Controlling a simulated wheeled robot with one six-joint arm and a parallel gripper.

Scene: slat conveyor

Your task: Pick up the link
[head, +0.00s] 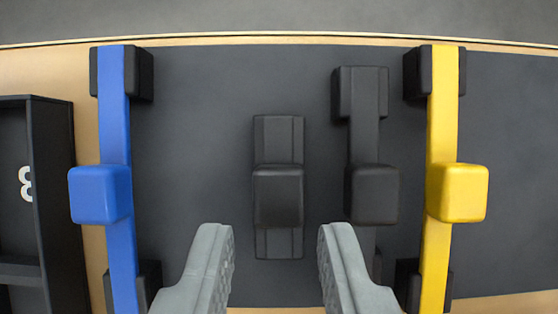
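A short black piece with a raised square knob, which looks like the link (278,190), lies lengthwise on the dark mat near the middle of the head view. My gripper (276,232) is open, with its two grey fingers at the bottom of the view. In the picture, the fingertips are to the left and right of the link's near end, with gaps on both sides. Nothing is held between them. How high the fingers are above the link is hard to tell.
A black bar with a knob (372,195) on a black support is close right of the link. A yellow bar (441,130) is farther right, and a blue bar (115,130) is left. A black bin marked 8 (55,180) is at the far left. The dark mat (200,130) is bare between blue bar and link.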

